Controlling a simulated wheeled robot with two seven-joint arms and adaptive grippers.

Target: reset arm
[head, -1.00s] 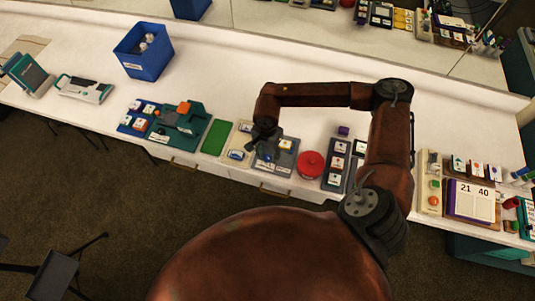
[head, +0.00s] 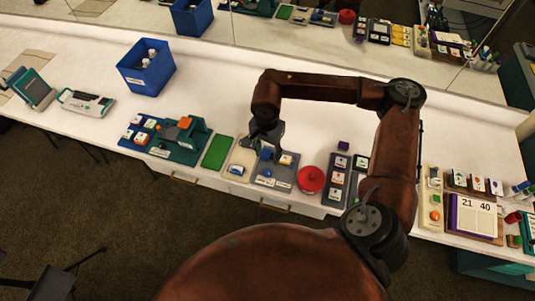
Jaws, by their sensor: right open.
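My right arm comes in from the lower right and bends across the counter (head: 300,50). My right gripper (head: 266,150) points down over the grey tray (head: 284,182), close to its upper left part. The fingers are dark and small here, and I see nothing held between them. A blue piece and a white-and-yellow piece sit on the grey tray near the gripper. My left gripper is not in view.
A red round lid (head: 311,180) lies right of the tray. A green mat (head: 218,152) and a teal fixture (head: 180,140) lie left. A blue bin (head: 146,68) stands behind. A number board (head: 475,217) is far right. The counter's back strip is clear.

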